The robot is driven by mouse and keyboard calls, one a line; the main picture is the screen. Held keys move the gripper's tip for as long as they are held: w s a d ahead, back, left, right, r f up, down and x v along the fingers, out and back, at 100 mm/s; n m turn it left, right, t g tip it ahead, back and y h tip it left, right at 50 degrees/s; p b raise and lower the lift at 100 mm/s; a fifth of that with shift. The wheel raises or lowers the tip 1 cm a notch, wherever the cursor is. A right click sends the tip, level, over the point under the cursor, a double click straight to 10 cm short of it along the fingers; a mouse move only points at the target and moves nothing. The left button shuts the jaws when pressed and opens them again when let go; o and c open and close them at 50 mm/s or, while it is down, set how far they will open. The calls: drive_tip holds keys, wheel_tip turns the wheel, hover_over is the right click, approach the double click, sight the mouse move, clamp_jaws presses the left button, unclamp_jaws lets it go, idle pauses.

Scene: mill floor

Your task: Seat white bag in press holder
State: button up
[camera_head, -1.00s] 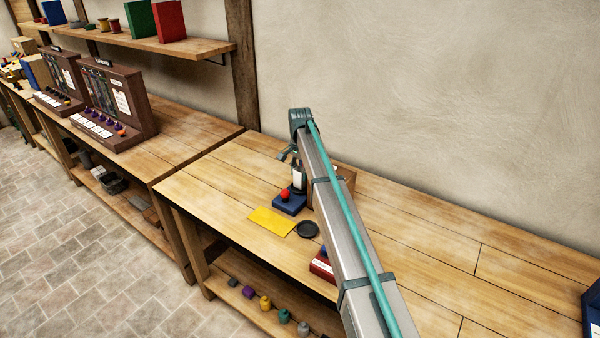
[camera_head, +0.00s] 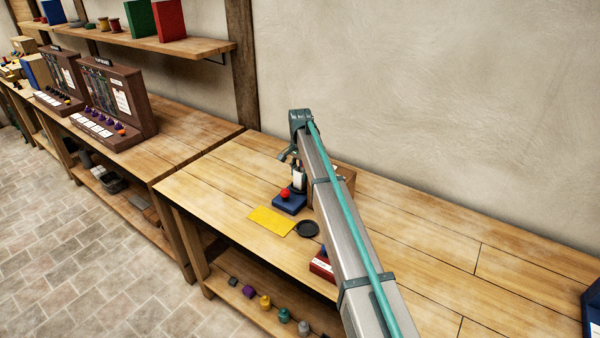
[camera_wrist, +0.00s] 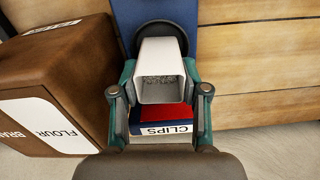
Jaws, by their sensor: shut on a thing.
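The white bag (camera_wrist: 160,75) is between my gripper's fingers (camera_wrist: 160,95) in the wrist view, with its open grey-looking top facing the camera. My gripper is shut on it. In the head view the white bag (camera_head: 299,181) shows as a small pale patch below my gripper (camera_head: 294,164), partly hidden by my arm. A blue press base (camera_head: 289,205) with a red knob (camera_head: 285,194) is just below. In the wrist view a dark round holder (camera_wrist: 128,38) on the blue base (camera_wrist: 183,8) lies behind the bag. I cannot tell whether the bag touches it.
A brown box (camera_wrist: 50,75) labelled FLOUR and BRAN stands close on the left in the wrist view. A CLIPS box (camera_wrist: 165,128) lies below the bag. A yellow sheet (camera_head: 271,221) and a black dish (camera_head: 307,229) lie nearby. The right bench is mostly clear.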

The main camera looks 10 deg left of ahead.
drive_tip(key=shift+f, duration=0.45)
drive_tip(key=o, duration=1)
drive_tip(key=shift+r, duration=0.1)
drive_tip(key=shift+r+p, duration=2.35)
drive_tip(key=shift+r, duration=3.15)
drive_tip(key=shift+s+f, duration=0.1)
